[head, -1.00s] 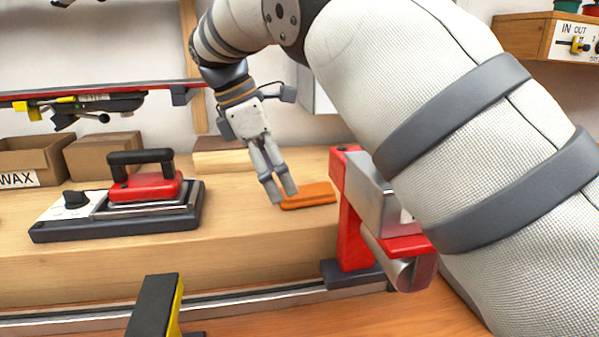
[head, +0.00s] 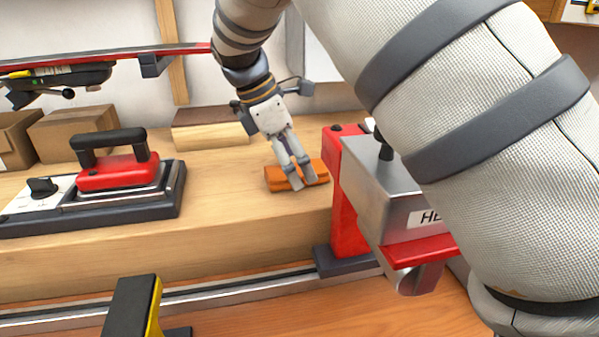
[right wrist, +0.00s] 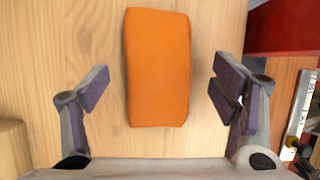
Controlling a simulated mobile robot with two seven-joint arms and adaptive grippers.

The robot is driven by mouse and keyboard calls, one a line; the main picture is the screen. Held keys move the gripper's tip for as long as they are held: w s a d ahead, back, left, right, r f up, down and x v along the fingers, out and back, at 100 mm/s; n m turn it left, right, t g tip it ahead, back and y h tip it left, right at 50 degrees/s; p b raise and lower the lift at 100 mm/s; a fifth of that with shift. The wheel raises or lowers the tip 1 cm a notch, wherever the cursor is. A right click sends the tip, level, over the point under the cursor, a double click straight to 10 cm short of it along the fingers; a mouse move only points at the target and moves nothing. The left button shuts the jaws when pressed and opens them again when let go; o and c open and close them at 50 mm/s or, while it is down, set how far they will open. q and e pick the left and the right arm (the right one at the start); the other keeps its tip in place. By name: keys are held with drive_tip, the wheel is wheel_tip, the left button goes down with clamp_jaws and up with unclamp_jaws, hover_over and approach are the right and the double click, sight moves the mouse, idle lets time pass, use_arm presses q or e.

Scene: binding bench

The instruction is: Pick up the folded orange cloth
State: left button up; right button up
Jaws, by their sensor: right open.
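The folded orange cloth (head: 279,181) lies flat on the wooden bench, left of the red clamp-like device. My right gripper (head: 303,184) is over it in the head view, fingers pointing down and partly covering it. In the right wrist view the cloth (right wrist: 158,68) lies between the two open fingers of the right gripper (right wrist: 163,95), with a gap on each side. The fingers hold nothing. My left gripper is not in view.
A red-and-grey device (head: 350,190) stands close on the right of the cloth. Cardboard boxes (head: 75,134) and a wooden block (head: 210,128) stand behind. Bare bench lies left of the cloth.

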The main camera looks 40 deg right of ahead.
drive_tip(key=shift+d+f, duration=0.1)
drive_tip(key=shift+f, duration=0.3)
drive_tip(key=c, duration=1.1)
wheel_tip(320, 180, up, 4)
drive_tip(key=shift+w+f, duration=0.1)
drive_tip(key=shift+f, duration=0.15)
drive_tip(key=a+r, duration=0.3)
drive_tip(key=r, duration=0.1)
drive_tip(key=shift+a, duration=0.35)
drive_tip(key=a+r, duration=0.2)
drive_tip(key=a, duration=0.1)
drive_tip(key=a+r, duration=0.1)
drive_tip(key=a, duration=0.3)
drive_tip(key=a+r, duration=0.2)
drive_tip(key=a, duration=0.1)
drive_tip(key=shift+s+a+r, duration=0.2)
drive_tip(key=shift+r, duration=0.1)
